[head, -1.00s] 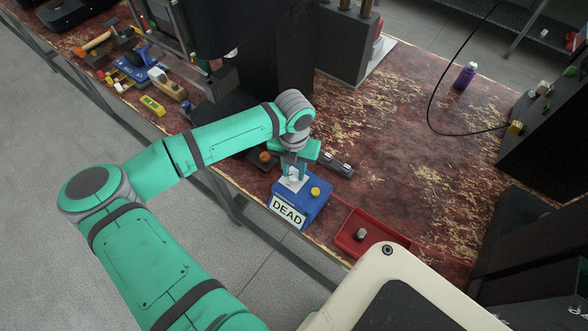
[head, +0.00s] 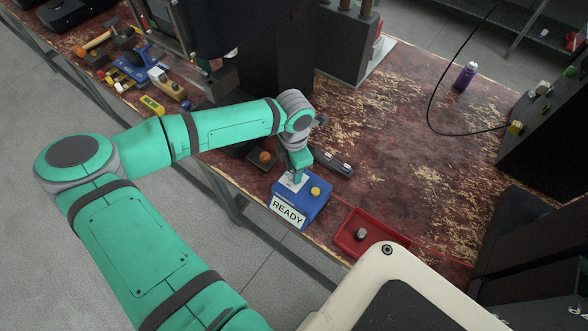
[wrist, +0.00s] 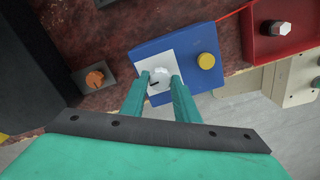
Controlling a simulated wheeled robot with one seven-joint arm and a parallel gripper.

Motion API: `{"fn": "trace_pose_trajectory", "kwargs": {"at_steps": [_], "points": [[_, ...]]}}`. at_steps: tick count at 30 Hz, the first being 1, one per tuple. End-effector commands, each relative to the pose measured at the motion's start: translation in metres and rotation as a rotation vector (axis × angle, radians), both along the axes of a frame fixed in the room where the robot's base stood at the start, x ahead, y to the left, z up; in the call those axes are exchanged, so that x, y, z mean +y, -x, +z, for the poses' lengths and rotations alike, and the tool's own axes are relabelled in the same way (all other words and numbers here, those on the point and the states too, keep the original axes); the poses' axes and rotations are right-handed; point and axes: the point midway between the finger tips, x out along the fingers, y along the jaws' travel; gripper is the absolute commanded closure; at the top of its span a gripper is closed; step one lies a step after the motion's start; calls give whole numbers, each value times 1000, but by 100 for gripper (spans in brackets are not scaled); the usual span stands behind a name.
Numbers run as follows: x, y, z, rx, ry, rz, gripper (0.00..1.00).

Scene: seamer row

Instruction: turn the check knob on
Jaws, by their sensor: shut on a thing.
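The check knob (wrist: 161,73) is a pale knob on a white plate (wrist: 155,65) on top of a blue box (head: 317,206). My gripper (wrist: 160,82) is shut on the knob, with one finger on each side of it in the wrist view. In the head view my gripper (head: 297,176) comes down onto the box from above and mostly hides the knob. A dark mark shows on the plate beside the knob. The label (head: 288,212) on the box front reads READY. A yellow button (head: 315,191) sits on the box top, right of the plate.
A red tray (head: 346,243) with a grey knob-like piece stands right of the box. An orange knob on a dark base (head: 265,157) is to the left. A dark bar with switches (head: 333,163) lies behind.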

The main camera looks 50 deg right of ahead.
Motion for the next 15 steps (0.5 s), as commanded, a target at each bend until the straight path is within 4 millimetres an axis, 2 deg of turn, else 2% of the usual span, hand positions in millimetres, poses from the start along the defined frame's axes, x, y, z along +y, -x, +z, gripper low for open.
{"fn": "trace_pose_trajectory", "kwargs": {"at_steps": [15], "points": [[1, -1, 0, -2, -2, -109, 94]]}}
